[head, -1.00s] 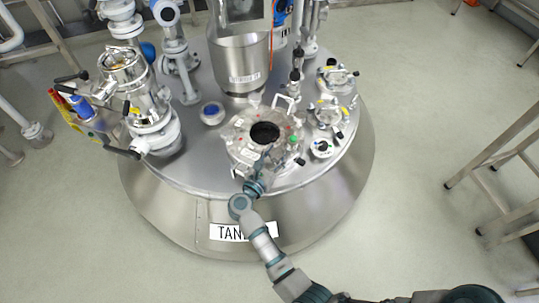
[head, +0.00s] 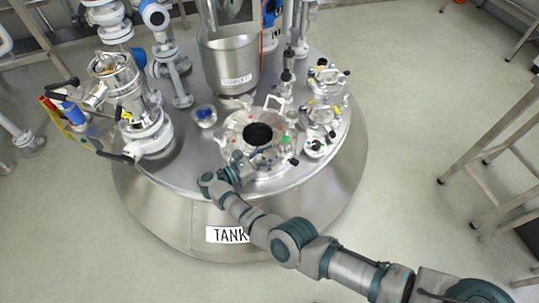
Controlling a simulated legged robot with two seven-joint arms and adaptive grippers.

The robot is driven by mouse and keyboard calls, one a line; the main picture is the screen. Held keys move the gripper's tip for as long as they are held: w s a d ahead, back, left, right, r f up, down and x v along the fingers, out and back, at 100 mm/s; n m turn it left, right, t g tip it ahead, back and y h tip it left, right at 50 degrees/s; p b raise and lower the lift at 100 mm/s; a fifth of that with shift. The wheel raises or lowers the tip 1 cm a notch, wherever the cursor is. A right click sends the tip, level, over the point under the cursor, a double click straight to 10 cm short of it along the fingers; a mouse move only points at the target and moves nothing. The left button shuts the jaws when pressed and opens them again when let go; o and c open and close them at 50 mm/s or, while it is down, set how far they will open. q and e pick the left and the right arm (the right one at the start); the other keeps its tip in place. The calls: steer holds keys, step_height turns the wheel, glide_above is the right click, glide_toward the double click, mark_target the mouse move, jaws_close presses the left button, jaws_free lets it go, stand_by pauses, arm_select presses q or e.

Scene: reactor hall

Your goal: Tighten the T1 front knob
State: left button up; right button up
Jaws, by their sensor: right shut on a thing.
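The tank (head: 180,222), with the label TANK (head: 228,235) partly covered by my arm, stands in the middle of the head view. On its lid sits a round metal hatch (head: 283,165) with a dark open port (head: 257,134) and several knobs around its rim. My right gripper (head: 243,168) is at the front-left rim of this hatch, shut on a small part there, which looks like the front knob. The gripper hides the knob, so its turn cannot be seen. My left gripper is not in view.
A tall steel vessel (head: 231,64) rises behind the hatch. Valve fittings (head: 140,122) stand on the left of the lid, smaller capped ports (head: 321,113) on the right. A metal frame (head: 500,147) stands at the far right. The floor in front is clear.

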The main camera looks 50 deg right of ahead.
mark_target(268, 152)
steer(key=shift+w+r, duration=0.2)
stand_by(0.4)
steer(key=o, duration=0.9)
steer(key=shift+c, duration=0.2)
steer(key=o, duration=0.3)
steer(key=shift+w+f, duration=0.15)
steer(key=shift+f, duration=0.05)
steer(key=shift+r, duration=0.75)
step_height(268, 152, up, 8)
steer(key=shift+r, duration=0.15)
steer(key=shift+r, duration=0.1)
